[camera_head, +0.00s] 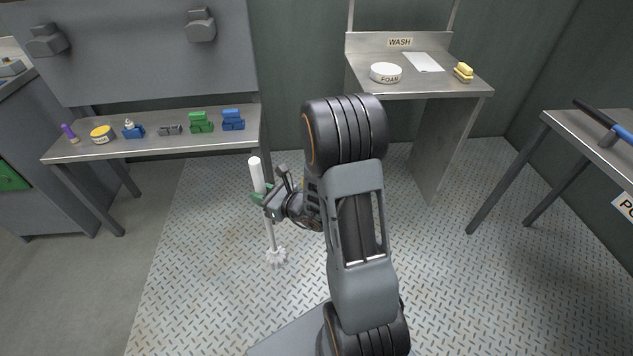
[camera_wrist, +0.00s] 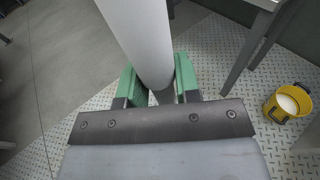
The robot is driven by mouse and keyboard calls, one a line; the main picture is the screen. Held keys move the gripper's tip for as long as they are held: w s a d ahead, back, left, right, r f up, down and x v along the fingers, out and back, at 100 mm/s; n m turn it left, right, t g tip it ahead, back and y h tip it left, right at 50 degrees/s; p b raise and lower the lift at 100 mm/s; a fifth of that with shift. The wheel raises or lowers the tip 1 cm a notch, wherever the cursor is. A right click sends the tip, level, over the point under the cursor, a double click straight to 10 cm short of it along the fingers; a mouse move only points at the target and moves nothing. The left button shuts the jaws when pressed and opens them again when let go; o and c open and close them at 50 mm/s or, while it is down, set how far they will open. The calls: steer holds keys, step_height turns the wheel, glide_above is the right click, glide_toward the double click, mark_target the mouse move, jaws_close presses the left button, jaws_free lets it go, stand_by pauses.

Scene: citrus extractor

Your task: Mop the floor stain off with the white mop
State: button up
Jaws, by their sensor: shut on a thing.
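The white mop (camera_head: 270,232) stands nearly upright over the metal floor, its thick white grip at the top and its frayed white head (camera_head: 276,256) at the bottom. I cannot tell if the head touches the floor. My gripper (camera_head: 262,195) is shut on the mop's handle below its top. In the wrist view the white handle (camera_wrist: 138,35) runs between the green fingers of my gripper (camera_wrist: 156,78), and the mop head is hidden. No floor stain shows clearly in either view; my arm covers part of the floor.
A yellow bucket (camera_wrist: 288,103) with white contents stands on the floor. A shelf (camera_head: 100,152) with small coloured items is at left, the wash table (camera_head: 440,88) behind, and another table (camera_head: 590,125) at right. Patterned floor (camera_head: 190,290) is clear at left front.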

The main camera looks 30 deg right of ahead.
steer(key=o, duration=0.4)
steer(key=shift+c, duration=0.2)
jaws_close()
